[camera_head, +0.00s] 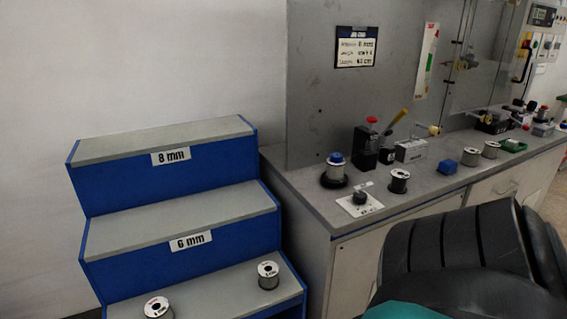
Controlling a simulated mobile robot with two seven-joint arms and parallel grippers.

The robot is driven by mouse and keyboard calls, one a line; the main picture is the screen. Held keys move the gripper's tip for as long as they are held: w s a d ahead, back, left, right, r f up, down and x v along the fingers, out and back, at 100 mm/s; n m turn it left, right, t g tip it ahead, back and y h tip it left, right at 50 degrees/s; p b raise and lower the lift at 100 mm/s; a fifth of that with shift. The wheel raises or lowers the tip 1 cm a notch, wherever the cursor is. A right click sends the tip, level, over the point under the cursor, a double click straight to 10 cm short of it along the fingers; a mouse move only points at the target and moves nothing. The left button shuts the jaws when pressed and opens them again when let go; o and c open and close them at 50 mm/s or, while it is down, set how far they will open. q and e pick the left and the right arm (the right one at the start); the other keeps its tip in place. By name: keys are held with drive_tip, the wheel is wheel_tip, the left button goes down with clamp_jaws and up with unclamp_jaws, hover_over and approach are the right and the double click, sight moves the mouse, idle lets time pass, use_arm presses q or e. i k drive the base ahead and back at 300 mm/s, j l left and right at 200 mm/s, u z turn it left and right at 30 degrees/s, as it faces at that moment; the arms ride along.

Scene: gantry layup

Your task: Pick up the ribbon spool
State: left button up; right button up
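Two spools with white tops and dark windings stand upright on the lowest visible step of the blue rack. One spool (268,275) is near the step's right end, and another spool (157,308) is at the bottom edge, partly cut off. More spools stand on the workbench: a dark one (399,181) near the front edge, and others (449,149) (490,149) farther right. I cannot tell which is the ribbon spool. A large dark part of mine fills the bottom right. Neither gripper is in view.
The blue rack (175,222) has grey treads; its bare upper steps are labelled 8 mm and 6 mm. The bench (300,186) holds a blue-topped spool on a dark base (335,172), a knob plate (359,205), a blue block (449,167) and clamps with coloured handles.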

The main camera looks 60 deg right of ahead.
sight(399, 176)
drive_tip(key=z, duration=2.6)
